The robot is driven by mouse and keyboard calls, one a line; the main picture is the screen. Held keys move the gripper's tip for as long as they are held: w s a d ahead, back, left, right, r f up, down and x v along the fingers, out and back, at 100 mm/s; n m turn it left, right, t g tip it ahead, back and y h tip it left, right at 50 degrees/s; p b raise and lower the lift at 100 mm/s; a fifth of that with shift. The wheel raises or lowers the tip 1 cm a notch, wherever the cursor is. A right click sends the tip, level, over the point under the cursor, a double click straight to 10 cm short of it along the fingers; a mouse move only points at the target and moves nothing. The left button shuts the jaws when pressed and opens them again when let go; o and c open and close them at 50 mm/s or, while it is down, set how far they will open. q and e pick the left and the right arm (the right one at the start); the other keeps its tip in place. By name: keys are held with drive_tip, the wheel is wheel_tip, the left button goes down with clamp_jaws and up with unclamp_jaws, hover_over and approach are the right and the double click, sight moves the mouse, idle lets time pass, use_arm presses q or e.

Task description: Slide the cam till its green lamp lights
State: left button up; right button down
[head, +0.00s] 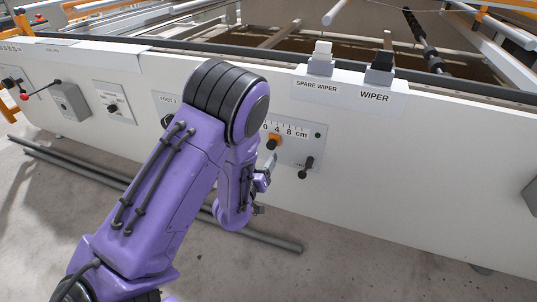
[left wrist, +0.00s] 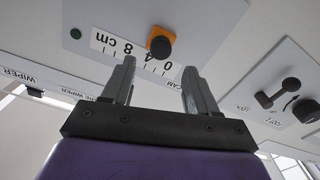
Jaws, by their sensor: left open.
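The cam (head: 273,142) is an orange block with a dark round knob, on a grey panel below a scale marked 0, 4, 8 cm. In the left wrist view, upside down, the cam (left wrist: 160,42) sits beside the scale (left wrist: 130,50), between the 0 and 4 marks as far as I can tell. Its small lamp (head: 318,135) is dark green and looks unlit; the lamp also shows in the left wrist view (left wrist: 75,34). My left gripper (left wrist: 159,66) is open, its fingers either side of the cam in the picture, apparently short of it. In the head view the arm partly hides the gripper (head: 268,165).
A black lever (head: 306,167) stands right of the cam, on the same panel. Left are a panel with a knob (head: 113,107) and a red-tipped lever (head: 40,90). Grey pipes (head: 270,242) lie on the floor.

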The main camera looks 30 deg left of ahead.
sight(274, 147)
use_arm(q)
drive_tip(key=x, duration=0.5)
drive_tip(key=shift+w+a+b, duration=0.1)
drive_tip(key=shift+w+b, duration=0.15)
drive_tip(key=shift+b, duration=0.05)
clamp_jaws()
drive_tip(key=shift+d+p, duration=0.4)
drive_tip(key=shift+d, duration=0.05)
drive_tip(key=shift+w+d, duration=0.15)
unclamp_jaws()
